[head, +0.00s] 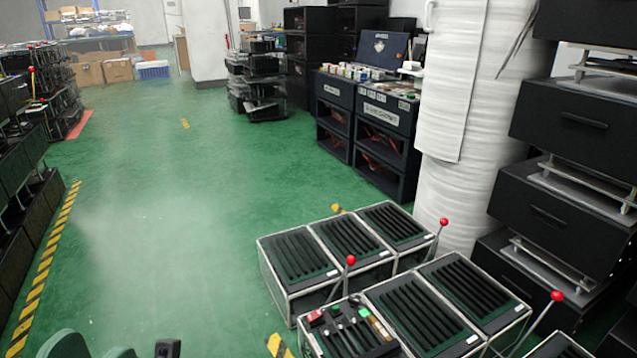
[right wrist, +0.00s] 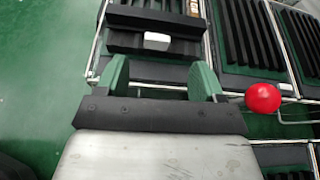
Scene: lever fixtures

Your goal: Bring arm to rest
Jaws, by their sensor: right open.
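Three levers with red ball knobs stand among the black ribbed boxes in the head view: one in the middle (head: 350,260), one behind (head: 443,221), one at the right (head: 557,296). In the right wrist view, a red ball (right wrist: 263,98) is just right of my right gripper (right wrist: 163,82), apart from its fingers. The right gripper's two green fingers are spread with nothing between them, in front of a black box with a white label (right wrist: 157,41). Green rounded parts (head: 92,350), apparently my left gripper, are cut off at the head view's bottom left.
Metal-framed ribbed boxes (head: 345,240) fill the lower right. Black drawer units (head: 545,215) and a white wrapped column (head: 462,110) stand behind them. Black racks (head: 20,170) line the left, beside a yellow-black floor stripe (head: 45,265). The green floor (head: 160,200) between is clear.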

